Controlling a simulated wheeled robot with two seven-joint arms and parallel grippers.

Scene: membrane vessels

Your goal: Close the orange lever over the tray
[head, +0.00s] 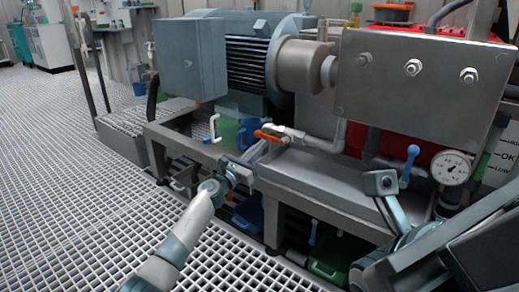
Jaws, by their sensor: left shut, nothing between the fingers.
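The orange lever (268,136) sits on a small valve at the left end of a bent metal pipe (323,144), in the middle of the head view. It points left, roughly in line with the pipe end. A grey metal surface (335,186), which looks like the tray, runs along the front of the machine frame below the pipe. My left gripper (262,151) is shut and empty, just below and in front of the lever. I cannot tell whether its tips touch the lever.
A white-handled valve (212,129) stands left of the lever, and a blue lever (409,163) stands right beside a round gauge (450,168). A motor (245,55) and a steel box (420,80) stand behind. The grated floor (80,190) at left is clear.

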